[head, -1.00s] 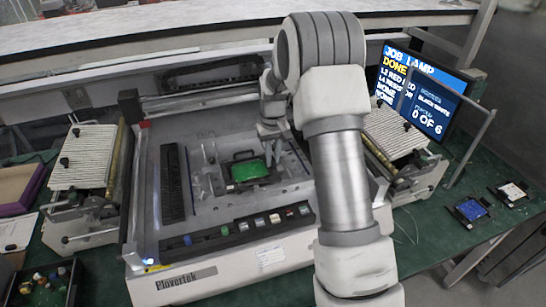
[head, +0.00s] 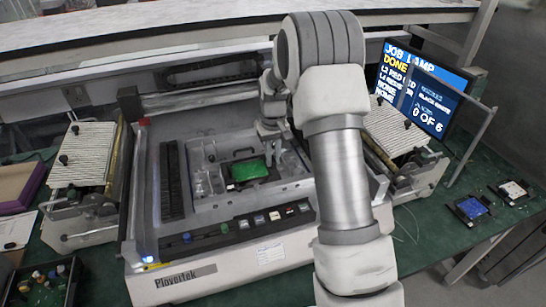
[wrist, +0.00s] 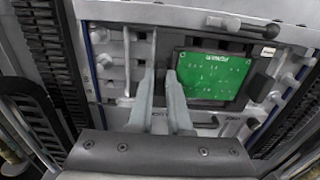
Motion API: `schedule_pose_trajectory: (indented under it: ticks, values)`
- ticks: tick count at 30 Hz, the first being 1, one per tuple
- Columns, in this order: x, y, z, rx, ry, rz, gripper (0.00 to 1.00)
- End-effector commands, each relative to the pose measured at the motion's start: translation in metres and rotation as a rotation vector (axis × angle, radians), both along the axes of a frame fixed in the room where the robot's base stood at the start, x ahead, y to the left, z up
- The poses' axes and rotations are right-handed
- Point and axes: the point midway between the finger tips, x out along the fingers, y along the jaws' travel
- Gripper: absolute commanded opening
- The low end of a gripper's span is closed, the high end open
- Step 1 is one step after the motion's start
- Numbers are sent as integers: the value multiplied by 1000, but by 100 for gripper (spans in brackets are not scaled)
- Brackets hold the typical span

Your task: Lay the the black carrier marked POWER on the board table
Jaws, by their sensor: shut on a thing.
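A black carrier (head: 229,186) with a green board in it is over the board table (head: 205,203) of the grey machine. In the wrist view the carrier (wrist: 179,58) lies just beyond and right of the fingertips. White lettering on the green board is too small to read for sure. My gripper (head: 272,142) is at the carrier's far right side in the head view. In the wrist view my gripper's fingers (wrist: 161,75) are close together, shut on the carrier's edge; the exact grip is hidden. Whether the carrier touches the table I cannot tell.
Clamps and posts (head: 203,180) stand left of the carrier on the table. A button panel (head: 235,231) runs along the machine's front. Two other carriers, one blue (head: 471,208) and one whitish (head: 513,190), lie on the green bench at right. A monitor (head: 425,90) stands behind.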

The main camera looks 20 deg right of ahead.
Motion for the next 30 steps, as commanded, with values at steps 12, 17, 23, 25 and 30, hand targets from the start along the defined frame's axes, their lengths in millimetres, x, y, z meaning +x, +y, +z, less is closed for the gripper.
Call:
schedule_pose_trajectory:
  ticks: [12,17,23,25,30]
  values:
    - [0,0,0,0,0,0,51]
    - [0,0,0,0,0,0,51]
    - [0,0,0,0,1,0,29]
    - [0,0,0,0,1,0,29]
    - [0,0,0,0,0,0,29]
